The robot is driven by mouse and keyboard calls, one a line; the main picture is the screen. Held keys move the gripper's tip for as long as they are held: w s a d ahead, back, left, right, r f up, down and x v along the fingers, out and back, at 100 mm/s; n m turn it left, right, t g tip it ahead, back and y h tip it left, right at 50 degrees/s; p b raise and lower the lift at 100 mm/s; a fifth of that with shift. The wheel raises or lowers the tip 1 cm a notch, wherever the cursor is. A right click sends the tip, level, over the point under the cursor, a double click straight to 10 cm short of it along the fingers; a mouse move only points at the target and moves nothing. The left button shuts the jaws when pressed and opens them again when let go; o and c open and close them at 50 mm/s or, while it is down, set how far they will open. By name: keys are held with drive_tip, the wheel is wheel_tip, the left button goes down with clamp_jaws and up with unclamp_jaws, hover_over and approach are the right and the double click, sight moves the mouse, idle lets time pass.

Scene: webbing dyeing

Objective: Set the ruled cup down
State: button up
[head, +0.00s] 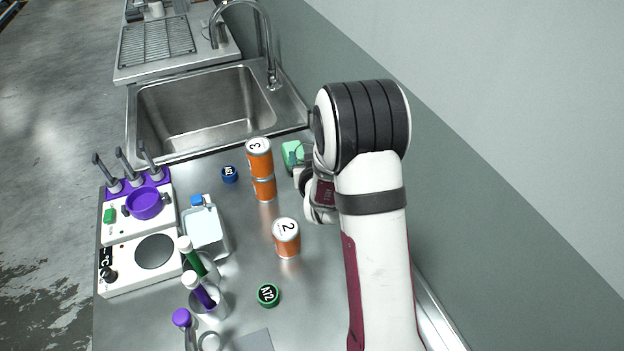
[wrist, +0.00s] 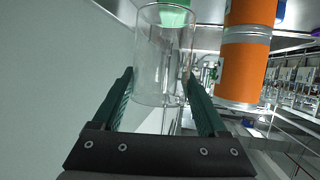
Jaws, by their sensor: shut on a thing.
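My gripper (wrist: 160,90) is shut on the ruled cup (wrist: 153,70), a clear cylinder between the two dark green fingers in the wrist view. No ruled marks can be made out on it. A green patch shows at the cup's upper end in that view; I cannot tell whether it is in the cup or behind it. In the head view my gripper (head: 303,180) is by the wall, right of the stacked orange cans, and mostly hidden by my arm. A pale green shape (head: 292,153) shows just beyond it. Whether the cup touches the counter is hidden.
Two stacked orange cans (head: 260,170) stand close left of my gripper; another can (head: 286,238) stands nearer. A blue cap (head: 229,174) and green cap (head: 268,295) lie on the counter. The sink (head: 200,110) is behind. A hotplate (head: 155,251) and bottle (head: 205,232) are left.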

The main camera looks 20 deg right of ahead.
drive_tip(key=s+d+r+m+g+h, duration=0.1)
drive_tip(key=s+d+m+g+h, duration=0.3)
drive_tip(key=s+m+g+h, duration=0.55)
drive_tip(key=s+f+t, duration=0.1)
drive_tip(key=f, duration=0.2)
drive_tip(key=s+f+t+y, duration=0.1)
drive_tip(key=f, duration=0.2)
drive_tip(key=s+f+t, duration=0.1)
drive_tip(key=f, duration=0.3)
drive_tip(key=shift+s, duration=0.3)
drive_tip(key=shift+y, duration=0.25)
drive_tip(key=o, duration=1.3)
drive_tip(key=shift+f, duration=0.1)
drive_tip(key=shift+r, duration=0.2)
drive_tip(key=shift+n, duration=0.25)
drive_tip(key=v, duration=1.2)
drive_tip(key=shift+f, duration=0.1)
